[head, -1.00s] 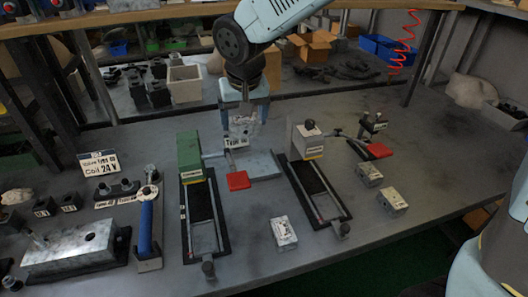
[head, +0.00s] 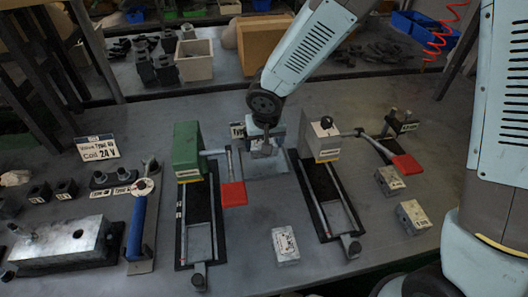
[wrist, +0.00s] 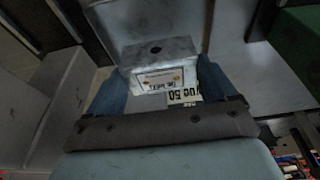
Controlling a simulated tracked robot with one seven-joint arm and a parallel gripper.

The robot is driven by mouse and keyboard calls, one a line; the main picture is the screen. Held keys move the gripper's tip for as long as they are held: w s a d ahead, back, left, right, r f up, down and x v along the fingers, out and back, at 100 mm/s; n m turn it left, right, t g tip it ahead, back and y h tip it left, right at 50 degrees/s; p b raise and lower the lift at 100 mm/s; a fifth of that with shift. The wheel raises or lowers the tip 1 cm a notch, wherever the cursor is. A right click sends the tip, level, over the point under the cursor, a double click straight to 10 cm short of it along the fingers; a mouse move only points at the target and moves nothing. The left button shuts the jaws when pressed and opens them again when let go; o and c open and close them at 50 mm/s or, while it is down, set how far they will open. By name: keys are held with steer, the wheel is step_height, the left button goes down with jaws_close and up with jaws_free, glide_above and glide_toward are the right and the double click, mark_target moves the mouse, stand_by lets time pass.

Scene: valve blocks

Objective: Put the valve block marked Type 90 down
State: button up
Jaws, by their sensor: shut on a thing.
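In the head view my gripper (head: 264,148) points down over the back part of a pale metal plate (head: 268,168), between two clamping fixtures, and largely hides the block. I cannot tell whether the block touches the surface below.
A green-headed fixture (head: 187,150) stands left, a grey-headed one (head: 320,140) right, each with a red handle. One block (head: 285,244) lies in front between them; two more blocks (head: 389,181) (head: 411,216) lie right. A Coil 24 V sign (head: 98,149) stands left.

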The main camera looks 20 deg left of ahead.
steer(key=shift+f, duration=2.1)
steer(key=shift+f, duration=0.1)
steer(key=o, duration=1.3)
steer(key=shift+d, duration=0.1)
steer(key=v, duration=1.2)
